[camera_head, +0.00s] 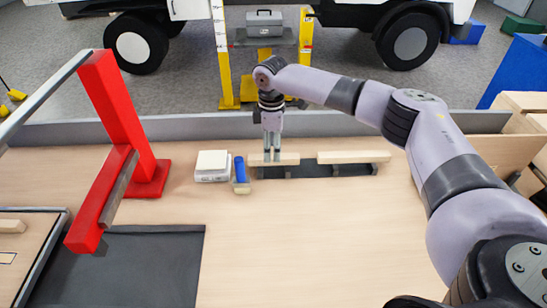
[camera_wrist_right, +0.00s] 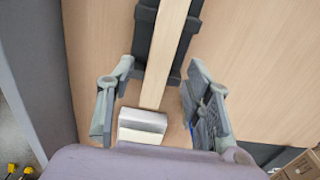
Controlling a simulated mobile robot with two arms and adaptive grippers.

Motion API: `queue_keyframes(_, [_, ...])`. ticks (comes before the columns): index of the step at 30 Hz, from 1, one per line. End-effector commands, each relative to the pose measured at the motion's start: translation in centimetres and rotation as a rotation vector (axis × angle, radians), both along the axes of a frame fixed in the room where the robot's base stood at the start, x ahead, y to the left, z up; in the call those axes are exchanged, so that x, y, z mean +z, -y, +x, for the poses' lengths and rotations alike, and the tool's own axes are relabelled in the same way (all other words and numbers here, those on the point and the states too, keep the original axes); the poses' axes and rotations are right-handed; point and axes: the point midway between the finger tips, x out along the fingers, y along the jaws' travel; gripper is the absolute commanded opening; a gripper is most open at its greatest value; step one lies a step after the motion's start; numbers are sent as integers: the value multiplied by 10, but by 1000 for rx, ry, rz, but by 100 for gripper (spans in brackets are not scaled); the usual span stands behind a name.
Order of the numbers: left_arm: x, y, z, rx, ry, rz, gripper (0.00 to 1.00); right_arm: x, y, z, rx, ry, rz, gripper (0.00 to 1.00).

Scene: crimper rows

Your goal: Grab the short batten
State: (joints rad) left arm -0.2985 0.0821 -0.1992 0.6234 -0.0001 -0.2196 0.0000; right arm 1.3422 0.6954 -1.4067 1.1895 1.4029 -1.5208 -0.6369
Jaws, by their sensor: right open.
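The short batten (camera_head: 287,158) is a pale wooden bar lying on dark supports on the bench, left of a longer pale batten (camera_head: 353,156). My right gripper (camera_head: 271,156) points down over the short batten, its fingers hiding part of it. In the right wrist view the gripper (camera_wrist_right: 158,98) is open, with a finger on each side of a pale batten (camera_wrist_right: 171,45) that runs out of the top edge. I see clear gaps between the fingers and the wood. My left gripper is not in view.
A red frame (camera_head: 122,118) rises at the left, beside a dark mat (camera_head: 150,260). A grey board (camera_head: 200,128) edges the bench behind. The bench's front middle is clear.

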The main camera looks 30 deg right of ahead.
Motion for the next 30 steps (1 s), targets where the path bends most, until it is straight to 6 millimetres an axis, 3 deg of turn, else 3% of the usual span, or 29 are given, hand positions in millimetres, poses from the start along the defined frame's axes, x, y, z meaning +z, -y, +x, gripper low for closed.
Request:
queue_keyframes(6, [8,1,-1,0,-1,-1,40,-27,0,-1,0,0,-1,47])
queue_keyframes(14, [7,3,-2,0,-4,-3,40,-31,0,-1,1,0,0,47])
queue_keyframes(30, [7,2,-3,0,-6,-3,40,-31,0,0,0,1,0,11])
